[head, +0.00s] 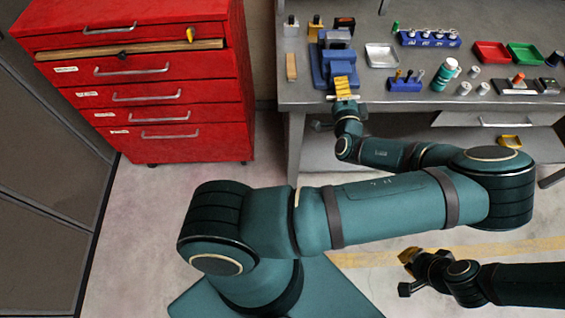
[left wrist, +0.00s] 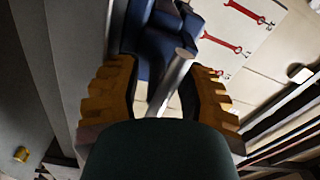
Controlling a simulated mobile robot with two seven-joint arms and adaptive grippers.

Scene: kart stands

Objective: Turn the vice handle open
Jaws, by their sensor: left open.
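The blue vice (head: 336,62) stands on the front edge of the grey workbench, its body also in the left wrist view (left wrist: 146,38). Its handle, a plain grey metal bar (left wrist: 173,80), runs between the fingers of my left gripper (left wrist: 162,85). The fingers stand apart on both sides of the bar, with a gap visible on each side.
The grey bench (head: 300,98) holds a wooden block (head: 291,66), a metal tray (head: 381,55), a blue tool holder (head: 405,84), a green bottle (head: 444,75) and red (head: 491,52) and green bins (head: 525,53). A red drawer cabinet (head: 200,110) stands left.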

